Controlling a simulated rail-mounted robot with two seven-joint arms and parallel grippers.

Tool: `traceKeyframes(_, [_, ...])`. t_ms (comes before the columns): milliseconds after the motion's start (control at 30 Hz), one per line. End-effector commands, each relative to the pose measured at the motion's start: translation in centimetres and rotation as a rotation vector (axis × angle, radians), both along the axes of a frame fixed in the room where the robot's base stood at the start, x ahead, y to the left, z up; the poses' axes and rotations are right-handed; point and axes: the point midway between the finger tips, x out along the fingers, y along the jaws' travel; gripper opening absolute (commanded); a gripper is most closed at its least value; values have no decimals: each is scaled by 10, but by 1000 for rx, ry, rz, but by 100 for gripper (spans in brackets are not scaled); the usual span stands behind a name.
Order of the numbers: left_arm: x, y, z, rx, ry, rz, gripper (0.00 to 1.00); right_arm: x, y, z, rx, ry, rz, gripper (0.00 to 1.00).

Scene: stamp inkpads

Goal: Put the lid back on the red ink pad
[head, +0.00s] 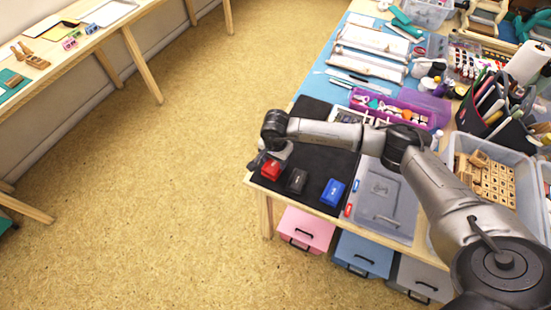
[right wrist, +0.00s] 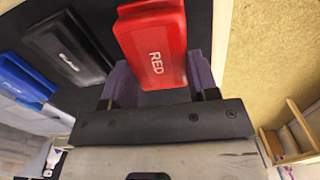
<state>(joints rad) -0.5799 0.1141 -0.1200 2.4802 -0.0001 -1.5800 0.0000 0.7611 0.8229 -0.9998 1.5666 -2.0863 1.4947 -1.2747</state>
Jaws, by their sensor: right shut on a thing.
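The red lid (right wrist: 155,45), marked RED, lies between the two fingers of my right gripper in the right wrist view, and the gripper is shut on it. In the head view my right gripper (head: 274,159) is at the near left corner of the black mat, right at the red piece (head: 271,171). I cannot tell whether the red pad's base is under the lid or how the two sit together. My left gripper is not in view.
A black ink pad (head: 297,180) stands just right of the red one, and a blue ink pad (head: 333,192) farther right, on the black mat (head: 318,160). The table's edge is close on the left.

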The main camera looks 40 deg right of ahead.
Motion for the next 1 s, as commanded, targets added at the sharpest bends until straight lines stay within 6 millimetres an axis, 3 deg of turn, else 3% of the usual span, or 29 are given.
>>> traceKeyframes(1000, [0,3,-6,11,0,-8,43,0,0,-6,0,0,-1,32])
